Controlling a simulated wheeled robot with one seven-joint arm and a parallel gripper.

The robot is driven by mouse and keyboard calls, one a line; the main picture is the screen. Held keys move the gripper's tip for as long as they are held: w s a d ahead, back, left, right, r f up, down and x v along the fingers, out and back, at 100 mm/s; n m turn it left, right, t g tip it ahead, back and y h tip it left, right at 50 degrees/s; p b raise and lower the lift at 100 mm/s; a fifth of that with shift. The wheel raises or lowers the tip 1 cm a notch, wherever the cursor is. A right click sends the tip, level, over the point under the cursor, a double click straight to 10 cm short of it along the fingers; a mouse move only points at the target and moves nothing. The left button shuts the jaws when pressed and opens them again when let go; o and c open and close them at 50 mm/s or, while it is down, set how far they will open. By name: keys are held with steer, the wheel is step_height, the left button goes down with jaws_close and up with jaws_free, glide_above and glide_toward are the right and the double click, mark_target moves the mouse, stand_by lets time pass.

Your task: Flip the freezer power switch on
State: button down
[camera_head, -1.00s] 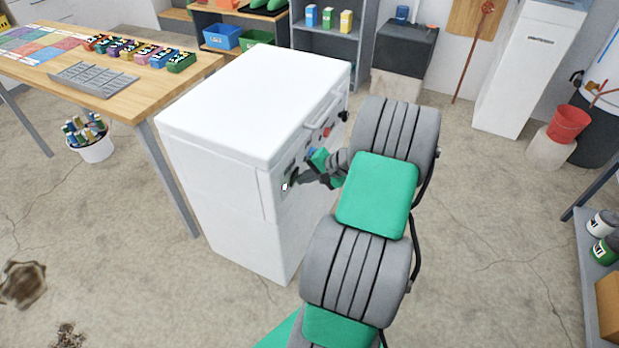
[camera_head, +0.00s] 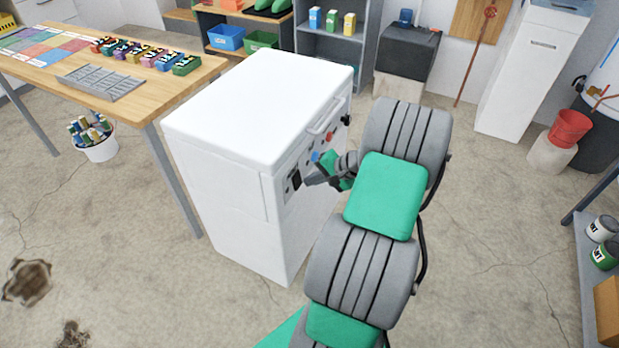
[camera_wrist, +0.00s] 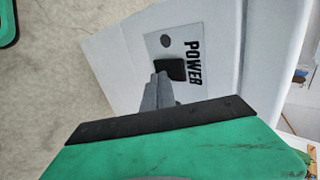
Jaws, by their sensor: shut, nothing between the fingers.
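The white freezer (camera_head: 250,115) stands in the middle of the head view, with its control side facing my arm. A dark power switch (camera_head: 295,180) sits on that side, near the front corner. In the wrist view the black switch (camera_wrist: 170,69) is on a pale plate marked POWER (camera_wrist: 194,62), with a dark round spot beside it. My gripper (camera_head: 308,181) is shut and empty, its tips at or just in front of the switch. The fingertips (camera_wrist: 160,80) overlap the switch's lower edge in the wrist view. I cannot tell whether they touch it or which way the switch is tipped.
A freezer handle (camera_head: 323,117) and red knob (camera_head: 329,136) lie along the same side. A wooden table (camera_head: 140,95) stands left of the freezer.

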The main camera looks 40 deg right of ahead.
steer(key=p+v, duration=0.1)
steer(key=v, duration=1)
steer(key=shift+s, duration=0.4)
